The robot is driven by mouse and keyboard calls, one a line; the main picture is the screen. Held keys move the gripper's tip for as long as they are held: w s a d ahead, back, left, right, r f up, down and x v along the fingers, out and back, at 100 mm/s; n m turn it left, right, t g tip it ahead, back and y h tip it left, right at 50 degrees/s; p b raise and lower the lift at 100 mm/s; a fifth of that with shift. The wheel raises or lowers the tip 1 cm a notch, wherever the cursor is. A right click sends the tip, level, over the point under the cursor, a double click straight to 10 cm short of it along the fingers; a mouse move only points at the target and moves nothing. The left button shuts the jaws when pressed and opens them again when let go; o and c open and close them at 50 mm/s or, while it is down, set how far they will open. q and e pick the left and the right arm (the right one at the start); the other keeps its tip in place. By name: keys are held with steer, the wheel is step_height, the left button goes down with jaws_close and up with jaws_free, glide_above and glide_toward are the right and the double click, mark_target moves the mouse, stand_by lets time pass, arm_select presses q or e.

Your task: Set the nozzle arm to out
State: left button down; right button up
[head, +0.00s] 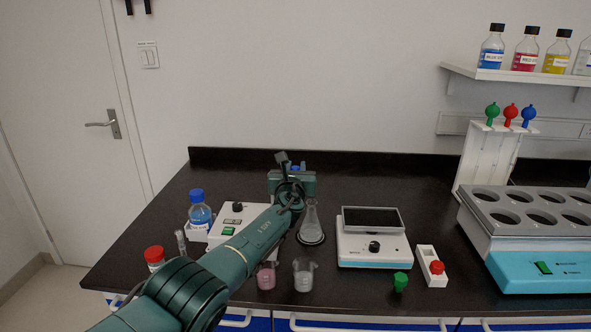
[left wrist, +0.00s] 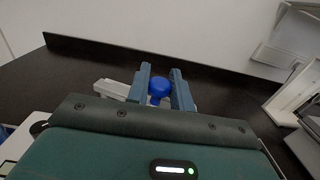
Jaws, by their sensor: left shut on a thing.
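My left arm reaches from the lower left to the back middle of the bench. My left gripper (head: 293,165) is shut on a round blue knob; in the left wrist view its two fingers stand on either side of the blue knob (left wrist: 159,88). A pale grey bar (left wrist: 112,88) shows beside the fingers, probably the nozzle arm under the knob. My gripper and arm hide most of the device in the head view. A conical glass flask (head: 310,222) stands just in front of my gripper. My right gripper is not in view.
A white control box (head: 228,222) and a blue-capped bottle (head: 200,214) stand left of my arm. Two beakers (head: 303,275) stand in front. A white device with a dark plate (head: 372,220) and a bath with round holes (head: 540,205) stand to the right.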

arm_select(q)
steer(key=shift+r+y, duration=0.1)
steer(key=shift+y, duration=0.3)
steer(key=c, duration=1.3)
jaws_free()
steer(key=shift+w, duration=0.1)
steer(key=shift+o, duration=0.2)
